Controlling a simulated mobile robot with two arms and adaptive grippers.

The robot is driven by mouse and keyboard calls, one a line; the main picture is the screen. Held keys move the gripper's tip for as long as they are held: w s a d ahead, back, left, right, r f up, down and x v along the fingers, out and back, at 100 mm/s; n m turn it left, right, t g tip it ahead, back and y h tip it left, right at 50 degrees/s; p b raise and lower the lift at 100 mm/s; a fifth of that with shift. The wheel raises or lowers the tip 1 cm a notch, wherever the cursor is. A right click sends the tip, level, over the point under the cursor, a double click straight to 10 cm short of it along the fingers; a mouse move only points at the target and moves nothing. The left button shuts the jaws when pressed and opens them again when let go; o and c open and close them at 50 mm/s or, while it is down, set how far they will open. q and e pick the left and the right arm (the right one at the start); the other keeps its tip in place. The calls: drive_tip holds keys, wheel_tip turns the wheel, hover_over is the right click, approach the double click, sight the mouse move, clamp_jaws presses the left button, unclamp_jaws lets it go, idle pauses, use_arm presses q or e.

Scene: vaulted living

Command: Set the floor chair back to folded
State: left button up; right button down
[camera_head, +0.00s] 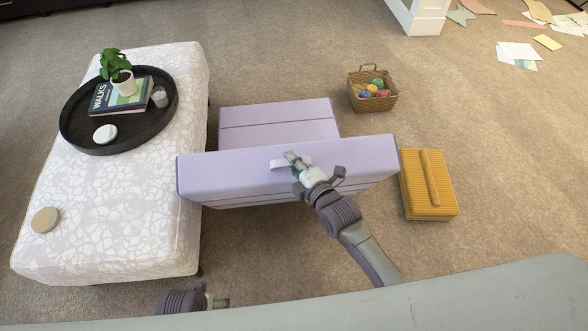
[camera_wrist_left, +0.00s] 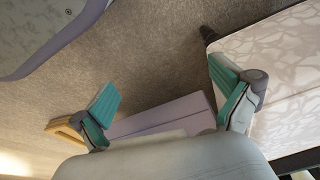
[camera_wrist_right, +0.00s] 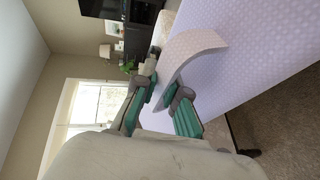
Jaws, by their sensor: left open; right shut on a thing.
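The lilac floor chair (camera_head: 235,172) stands on the carpet in the middle of the head view. Its backrest is raised toward me, and its flat seat (camera_head: 280,115) lies behind on the floor. My right gripper (camera_head: 293,162) is shut on the pale strap handle (camera_head: 277,165) at the backrest's top edge. In the right wrist view the strap (camera_wrist_right: 190,48) loops between the teal fingers. My left gripper (camera_head: 222,301) is low at the front, apart from the chair. Its teal fingers are wide apart and empty in the left wrist view (camera_wrist_left: 165,100).
A terrazzo-patterned ottoman (camera_head: 120,220) with a black tray (camera_head: 75,135) stands close on the left. A yellow folded cushion (camera_head: 415,190) lies close on the right. A wicker basket (camera_head: 372,104) of yarn balls stands behind. Papers lie far right; carpet between is clear.

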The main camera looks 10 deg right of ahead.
sight(290, 145)
drive_tip(key=shift+g, duration=0.7)
drive_tip(key=w+r, duration=0.1)
drive_tip(key=w, duration=0.1)
drive_tip(key=w+r+p, duration=0.1)
drive_tip(key=w, duration=0.1)
drive_tip(key=w+r+p, duration=0.1)
drive_tip(key=w, duration=0.1)
drive_tip(key=shift+w+r, duration=0.2)
drive_tip(key=shift+w, duration=0.05)
use_arm(q)
drive_tip(key=s+f, duration=0.5)
drive_tip(key=f, duration=0.4)
drive_tip(key=w+r+t+b, duration=0.1)
drive_tip(key=w+r+b, duration=0.2)
drive_tip(key=r, duration=0.8)
drive_tip(key=w+r+t+b, duration=0.1)
drive_tip(key=w+r+b, duration=0.2)
drive_tip(key=r, duration=0.9)
drive_tip(key=shift+w+d+r+b, duration=0.15)
drive_tip(key=shift+w+b, duration=0.15)
drive_tip(key=shift+b, duration=1.55)
use_arm(e)
drive_tip(key=w+r+m+g+h, duration=0.1)
drive_tip(key=w+r+g, duration=0.1)
drive_tip(key=w, duration=1.6)
drive_tip(key=shift+w+r, duration=0.15)
drive_tip(key=shift+r, duration=0.5)
